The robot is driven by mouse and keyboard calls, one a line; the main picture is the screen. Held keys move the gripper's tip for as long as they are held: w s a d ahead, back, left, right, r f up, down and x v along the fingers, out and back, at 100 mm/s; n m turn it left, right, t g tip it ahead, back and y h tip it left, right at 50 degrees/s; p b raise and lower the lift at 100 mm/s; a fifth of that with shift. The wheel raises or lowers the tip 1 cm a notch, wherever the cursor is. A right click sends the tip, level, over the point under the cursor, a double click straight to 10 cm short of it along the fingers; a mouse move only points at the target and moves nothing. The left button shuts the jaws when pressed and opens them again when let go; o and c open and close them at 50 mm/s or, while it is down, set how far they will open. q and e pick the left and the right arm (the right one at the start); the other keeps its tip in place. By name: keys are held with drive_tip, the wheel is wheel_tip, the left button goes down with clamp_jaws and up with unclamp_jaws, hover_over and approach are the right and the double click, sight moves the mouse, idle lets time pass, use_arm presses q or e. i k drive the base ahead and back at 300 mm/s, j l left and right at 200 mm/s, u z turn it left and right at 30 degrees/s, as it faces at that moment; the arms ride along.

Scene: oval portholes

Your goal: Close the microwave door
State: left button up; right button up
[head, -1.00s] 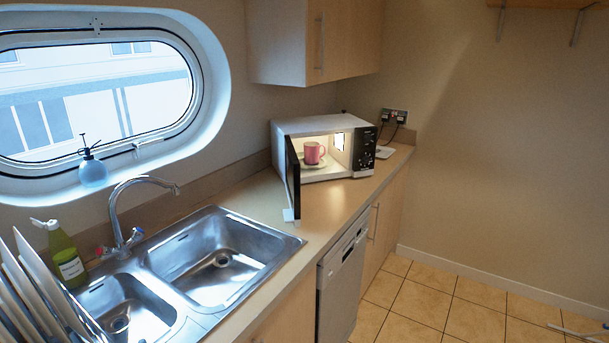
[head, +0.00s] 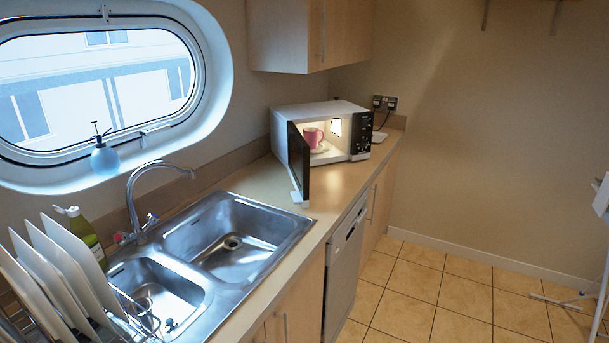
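A white microwave (head: 318,112) with a black control panel (head: 361,136) stands on the counter beyond the sink. Its door (head: 299,158) is open and swung out towards me over the counter, with the dark face turned left. A small white piece (head: 300,199) shows at the door's lower free edge. Inside the lit cavity a pink mug (head: 312,137) stands on the turntable plate. Neither of my grippers is in view.
A steel double sink (head: 240,235) with a tap (head: 140,195) lies nearer. A rack of white plates (head: 62,265) and a green bottle (head: 88,240) stand at the left. A wall cabinet (head: 290,40) hangs above. Tiled floor (head: 440,300) is clear; a drying rack (head: 598,290) stands far right.

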sight(298, 150)
drive_tip(key=i+l+u, duration=0.65)
drive_tip(key=l, duration=0.3)
